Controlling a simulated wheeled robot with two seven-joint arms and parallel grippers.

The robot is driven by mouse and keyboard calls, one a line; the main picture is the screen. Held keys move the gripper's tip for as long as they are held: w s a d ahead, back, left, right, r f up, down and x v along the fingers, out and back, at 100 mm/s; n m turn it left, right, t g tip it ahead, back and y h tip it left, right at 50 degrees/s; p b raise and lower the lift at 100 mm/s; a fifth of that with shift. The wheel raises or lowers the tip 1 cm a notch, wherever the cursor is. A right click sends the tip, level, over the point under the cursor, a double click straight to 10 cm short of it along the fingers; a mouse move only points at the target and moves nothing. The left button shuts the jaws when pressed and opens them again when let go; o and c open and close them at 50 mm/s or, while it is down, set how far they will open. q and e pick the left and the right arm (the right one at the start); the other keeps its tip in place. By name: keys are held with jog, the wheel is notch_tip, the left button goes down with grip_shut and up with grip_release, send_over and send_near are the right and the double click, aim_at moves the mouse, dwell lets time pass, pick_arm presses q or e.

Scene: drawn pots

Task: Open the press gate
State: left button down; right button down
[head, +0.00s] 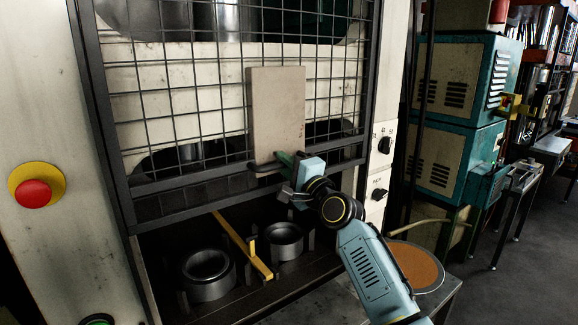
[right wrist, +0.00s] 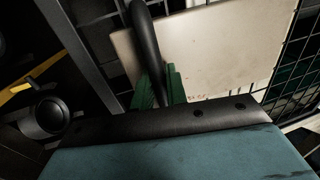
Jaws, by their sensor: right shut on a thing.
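The press gate (head: 128,190) is a dark-framed wire mesh panel on the front of the press. Its lower edge stands above an open gap, with the press bed showing below. A beige plate (head: 276,105) is fixed on the mesh, with a dark handle (head: 262,168) at its lower end. My right gripper (head: 287,160) is at the handle. In the right wrist view its green fingers (right wrist: 158,88) are shut on the black handle (right wrist: 146,45), in front of the beige plate (right wrist: 215,50). My left gripper is not in view.
Two metal rings, one left (head: 207,272) and one right (head: 284,240), and a yellow bar (head: 245,248) sit in the press bed. A red stop button (head: 33,193) is on the left post. Knobs (head: 384,145) are on the right post. A round orange-topped thing (head: 415,265) stands right of my arm.

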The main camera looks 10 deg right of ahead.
jog(key=c, duration=1.5)
grip_release()
jog(key=b+v, duration=0.1)
jog(key=v, duration=1.2)
jog(key=shift+s, duration=0.2)
jog(key=shift+d+f, duration=0.1)
jog(key=shift+f, duration=0.05)
